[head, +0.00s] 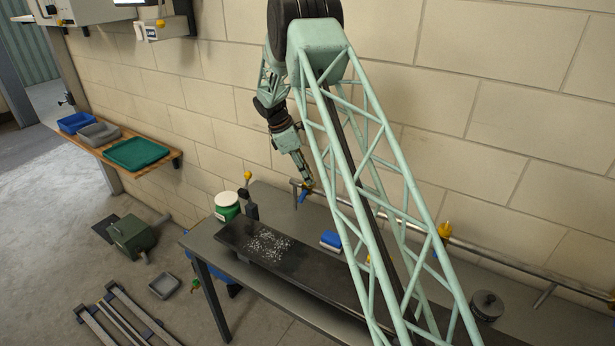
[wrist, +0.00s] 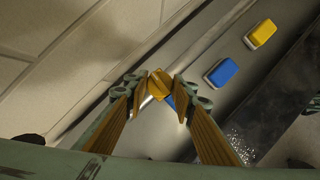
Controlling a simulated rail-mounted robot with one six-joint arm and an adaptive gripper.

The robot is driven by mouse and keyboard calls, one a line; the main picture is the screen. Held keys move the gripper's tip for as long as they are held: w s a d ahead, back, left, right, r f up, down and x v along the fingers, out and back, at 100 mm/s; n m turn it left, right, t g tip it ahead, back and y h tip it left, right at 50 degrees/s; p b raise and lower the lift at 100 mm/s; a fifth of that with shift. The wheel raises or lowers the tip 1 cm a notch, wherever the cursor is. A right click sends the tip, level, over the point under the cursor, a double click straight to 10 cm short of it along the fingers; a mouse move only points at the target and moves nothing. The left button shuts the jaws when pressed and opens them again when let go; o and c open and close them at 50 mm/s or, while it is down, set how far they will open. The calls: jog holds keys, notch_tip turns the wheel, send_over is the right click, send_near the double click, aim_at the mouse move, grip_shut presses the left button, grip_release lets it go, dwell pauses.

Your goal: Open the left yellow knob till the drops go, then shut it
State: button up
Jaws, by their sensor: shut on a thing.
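My gripper (head: 307,182) reaches down to the left end of the wall pipe. In the wrist view its two fingers are shut on the left yellow knob (wrist: 159,83), one on each side. A blue spout (head: 303,196) hangs below it; part of it shows in the wrist view (wrist: 170,101). A patch of whitish drops (head: 268,243) lies on the left part of the dark board (head: 318,276); some drops also show in the wrist view (wrist: 236,143). I see no water stream from the spout.
Another yellow knob (head: 445,230) is on the pipe (head: 482,250) to the right. A yellow-topped black post (head: 251,205) and a green tub with white lid (head: 227,206) stand at the board's left. A blue sponge (head: 331,240) and a yellow one (wrist: 262,34) lie behind the board.

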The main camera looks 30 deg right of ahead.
jog(key=m+g, duration=0.1)
jog(key=m, duration=0.2)
jog(key=m+y, duration=0.1)
jog(key=m, duration=0.1)
jog(key=shift+w+d+m+g, duration=0.1)
jog(key=shift+w+m+g, duration=0.1)
jog(key=shift+m+g, duration=0.2)
jog(key=m+y, duration=0.1)
jog(key=m, duration=0.1)
jog(key=m+g+y, duration=0.1)
jog(key=m, duration=0.2)
jog(key=shift+d, duration=0.1)
jog(key=shift+m, duration=0.3)
jog(key=o, duration=0.8)
jog(key=shift+o, duration=0.2)
jog(key=shift+r, duration=0.1)
jog(key=d+v, duration=0.1)
jog(key=v, duration=0.6)
jog(key=shift+a+r, duration=0.15)
jog(key=shift+a, duration=0.3)
